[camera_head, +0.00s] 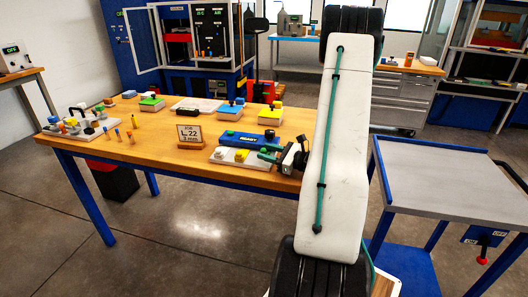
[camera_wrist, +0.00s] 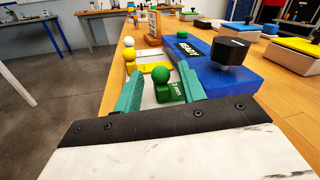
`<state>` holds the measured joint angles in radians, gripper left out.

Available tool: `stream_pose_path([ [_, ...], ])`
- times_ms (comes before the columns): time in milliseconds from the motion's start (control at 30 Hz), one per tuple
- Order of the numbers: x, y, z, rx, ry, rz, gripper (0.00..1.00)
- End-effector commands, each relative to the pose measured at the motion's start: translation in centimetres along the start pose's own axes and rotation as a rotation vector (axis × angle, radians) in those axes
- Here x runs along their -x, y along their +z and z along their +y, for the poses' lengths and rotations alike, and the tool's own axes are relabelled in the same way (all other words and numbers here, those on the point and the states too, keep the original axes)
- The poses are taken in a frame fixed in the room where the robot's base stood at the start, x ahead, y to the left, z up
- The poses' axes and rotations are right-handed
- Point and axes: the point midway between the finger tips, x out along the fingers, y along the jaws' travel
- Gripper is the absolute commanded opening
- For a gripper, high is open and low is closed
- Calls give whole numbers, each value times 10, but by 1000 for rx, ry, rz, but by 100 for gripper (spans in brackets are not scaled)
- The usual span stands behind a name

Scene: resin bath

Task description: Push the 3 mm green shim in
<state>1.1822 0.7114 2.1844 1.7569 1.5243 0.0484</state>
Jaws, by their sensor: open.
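The green shim (camera_wrist: 172,92) has a round green knob and a small printed label too blurred to read for certain. It sits on a pale plate in the wrist view. My gripper (camera_wrist: 160,73) is open, with one green finger to the left of the shim and the other to its right. Contact between fingers and shim cannot be told. In the head view my gripper (camera_head: 267,152) is over the right end of the white plate (camera_head: 247,163); I cannot make out the green shim there.
Yellow pieces (camera_wrist: 130,61) stand beyond the shim on the same plate. A blue READY block (camera_wrist: 225,75) with a black knob is close on the right. A job sign (camera_head: 190,135) reading 3 mm stands left of the plate. The table's front edge is near.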

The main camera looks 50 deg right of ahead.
Motion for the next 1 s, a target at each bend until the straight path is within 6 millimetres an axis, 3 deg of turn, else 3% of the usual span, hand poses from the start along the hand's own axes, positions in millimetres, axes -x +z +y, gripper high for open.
stream_pose_path([
  [200, 39, 0, -1, 0, -5, 1, 40],
  [333, 54, 0, -1, 0, -4, 0, 40],
  [1000, 58, 0, 0, 1, 0, 0, 40],
])
